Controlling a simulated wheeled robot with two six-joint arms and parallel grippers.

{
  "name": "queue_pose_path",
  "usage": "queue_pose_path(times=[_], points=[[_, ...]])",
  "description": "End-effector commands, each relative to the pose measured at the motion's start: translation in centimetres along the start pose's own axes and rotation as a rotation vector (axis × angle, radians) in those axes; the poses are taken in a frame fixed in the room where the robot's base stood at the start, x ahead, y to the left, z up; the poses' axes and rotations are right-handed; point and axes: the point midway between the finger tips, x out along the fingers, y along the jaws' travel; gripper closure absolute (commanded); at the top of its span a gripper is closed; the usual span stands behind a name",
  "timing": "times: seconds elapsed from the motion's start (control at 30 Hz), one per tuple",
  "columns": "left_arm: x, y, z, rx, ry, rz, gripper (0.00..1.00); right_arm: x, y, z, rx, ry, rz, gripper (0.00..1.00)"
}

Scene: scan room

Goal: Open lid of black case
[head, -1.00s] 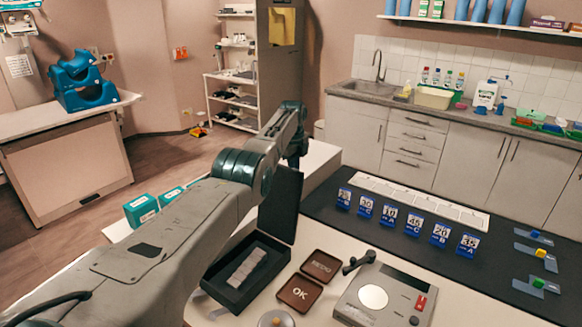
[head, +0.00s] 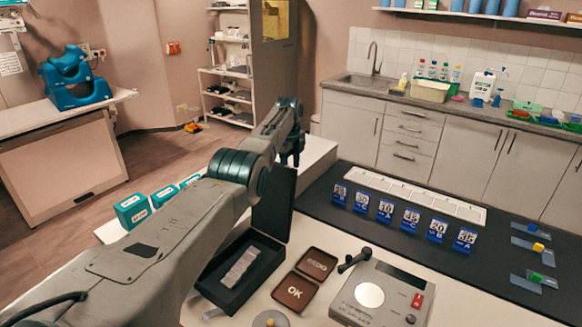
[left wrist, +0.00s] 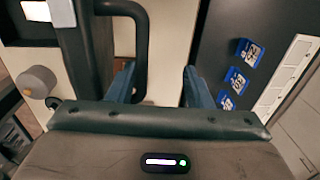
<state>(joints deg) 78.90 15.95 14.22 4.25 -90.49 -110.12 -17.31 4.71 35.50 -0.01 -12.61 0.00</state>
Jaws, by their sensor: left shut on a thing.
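The black case (head: 212,283) stands on the white table in the head view, with several pale pieces in its base. Its lid (head: 272,210) stands upright at the far side, well apart from the base's opening. My left gripper (head: 291,158) is at the lid's back side, partly hidden by my arm. In the left wrist view the lid (left wrist: 82,50) shows nearly edge-on, with a black loop handle (left wrist: 143,40) on it. My left gripper (left wrist: 160,85) has its fingers around the handle's side bar; the exact contact is hard to see. My right gripper is not in view.
Brown OK (head: 295,292) and redo (head: 316,263) trays and a grey device (head: 380,297) lie right of the case. Blue number cards (head: 411,217) stand on the dark mat (head: 480,262). Teal boxes (head: 133,210) stand to the left, behind my arm.

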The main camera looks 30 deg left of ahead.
Motion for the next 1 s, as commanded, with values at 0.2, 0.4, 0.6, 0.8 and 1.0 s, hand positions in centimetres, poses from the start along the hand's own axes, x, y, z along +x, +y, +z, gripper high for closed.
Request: queue_pose_path(times=[0.2,0.4,0.6,0.8,1.0], points=[[-3.9,-0.4,-0.1,0.002,-0.004,-0.027,0.68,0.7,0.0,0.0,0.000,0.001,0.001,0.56],[-7.7,0.0,-0.3,0.002,-0.002,-0.017,0.68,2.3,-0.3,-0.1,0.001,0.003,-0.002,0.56],[-10.0,0.2,-0.4,0.002,0.000,-0.009,0.68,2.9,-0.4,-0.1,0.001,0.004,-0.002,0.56],[-10.5,0.3,-0.4,0.002,0.001,-0.005,0.68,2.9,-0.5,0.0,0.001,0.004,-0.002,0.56],[-10.5,0.3,-0.4,0.002,0.001,-0.004,0.68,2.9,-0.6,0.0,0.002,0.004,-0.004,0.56]])
